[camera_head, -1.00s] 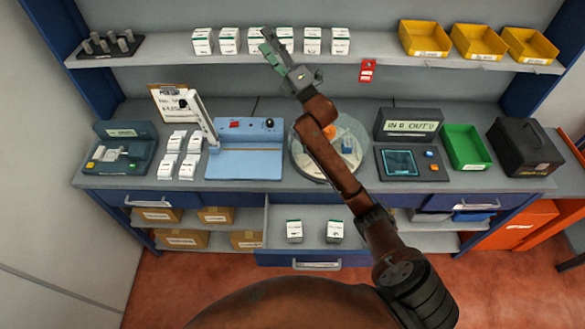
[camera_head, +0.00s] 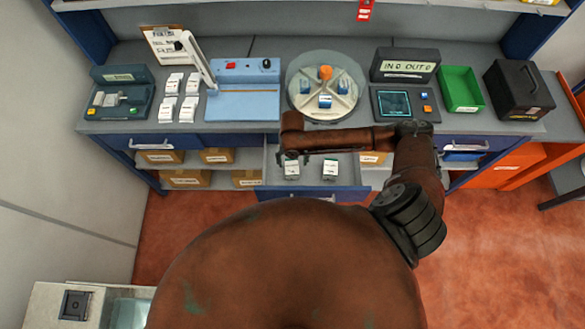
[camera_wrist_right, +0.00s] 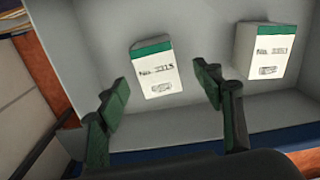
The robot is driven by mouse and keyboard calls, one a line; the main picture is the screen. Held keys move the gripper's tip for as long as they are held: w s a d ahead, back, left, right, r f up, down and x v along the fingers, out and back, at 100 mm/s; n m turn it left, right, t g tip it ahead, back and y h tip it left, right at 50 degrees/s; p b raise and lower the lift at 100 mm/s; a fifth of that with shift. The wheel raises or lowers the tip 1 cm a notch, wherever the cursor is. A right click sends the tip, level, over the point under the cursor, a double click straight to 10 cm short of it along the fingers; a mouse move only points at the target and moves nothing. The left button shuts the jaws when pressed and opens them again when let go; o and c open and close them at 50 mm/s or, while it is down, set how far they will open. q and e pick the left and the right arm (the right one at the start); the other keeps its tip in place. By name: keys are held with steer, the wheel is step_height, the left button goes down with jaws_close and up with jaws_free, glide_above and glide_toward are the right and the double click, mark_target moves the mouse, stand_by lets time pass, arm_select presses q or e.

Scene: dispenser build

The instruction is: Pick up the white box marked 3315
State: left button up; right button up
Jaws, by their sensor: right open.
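The white box marked 3315 (camera_wrist_right: 156,70) has a green top band and stands in the open drawer, at the centre left of the right wrist view. In the head view it appears to be the left box (camera_head: 291,171) of two, partly covered by my right arm. A similar white box (camera_wrist_right: 268,52) with another, less readable number is to its right. My right gripper (camera_wrist_right: 163,92) is open and empty. Its fingers point at the 3315 box, just short of it, one towards each side. My left gripper is out of view.
The drawer (camera_head: 345,193) has grey walls and a blue front. Above it, the worktop holds a round carousel (camera_head: 345,112), a blue press (camera_head: 243,105), small white boxes (camera_head: 190,102) and a green bin (camera_head: 461,90). Cardboard boxes (camera_head: 186,178) sit on the lower left shelf.

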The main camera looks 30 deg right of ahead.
mark_target(292, 167)
steer(key=f, duration=0.6)
steer(key=shift+s+a+f, duration=0.1)
steer(key=shift+a+f, duration=0.1)
steer(key=shift+a, duration=0.1)
steer(key=shift+c, duration=0.5)
steer(key=c, duration=1.3)
